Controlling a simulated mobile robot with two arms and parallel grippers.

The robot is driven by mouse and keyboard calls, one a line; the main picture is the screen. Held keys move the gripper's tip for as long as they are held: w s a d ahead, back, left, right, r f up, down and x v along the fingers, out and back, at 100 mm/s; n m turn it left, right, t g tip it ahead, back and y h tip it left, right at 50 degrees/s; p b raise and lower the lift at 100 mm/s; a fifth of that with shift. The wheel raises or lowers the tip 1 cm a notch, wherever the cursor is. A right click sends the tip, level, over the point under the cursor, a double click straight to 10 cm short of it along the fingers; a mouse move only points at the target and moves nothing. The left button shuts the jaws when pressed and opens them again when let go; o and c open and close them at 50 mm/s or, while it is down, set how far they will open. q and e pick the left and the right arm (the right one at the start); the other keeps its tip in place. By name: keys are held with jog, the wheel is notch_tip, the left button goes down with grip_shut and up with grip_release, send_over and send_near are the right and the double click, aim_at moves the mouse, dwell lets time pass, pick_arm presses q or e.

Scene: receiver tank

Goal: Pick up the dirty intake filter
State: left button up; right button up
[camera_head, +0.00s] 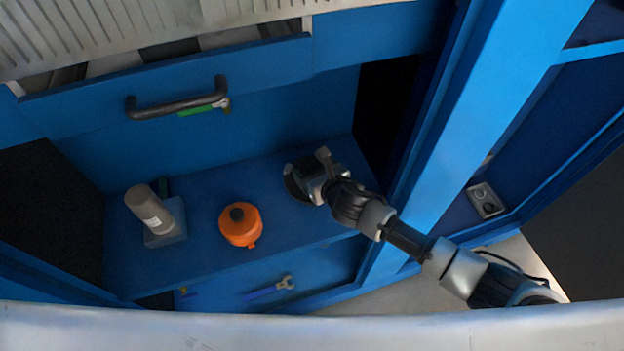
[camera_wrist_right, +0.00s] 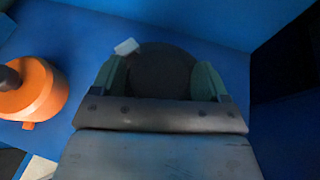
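A dark round thing (camera_wrist_right: 160,72), probably the dirty intake filter, stands on the blue shelf. In the head view its dark edge (camera_head: 292,183) shows beside my right gripper, which hides much of it. My right gripper (camera_head: 312,177) reaches in from the right. In the right wrist view its two greenish fingers (camera_wrist_right: 160,80) are apart, one on each side of the dark thing. Whether they press on it is hard to tell. A small white patch shows at its upper left. My left gripper is not in view.
On the blue shelf (camera_head: 195,258), an orange canister (camera_head: 240,225) with a dark knob stands left of the gripper. A grey cylinder (camera_head: 150,210) on a square base stands further left. A drawer with a dark handle (camera_head: 175,106) is above; a wrench (camera_head: 270,289) lies below.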

jog(key=c, duration=1)
jog(key=shift+o, duration=0.2)
jog(key=shift+r, duration=0.1)
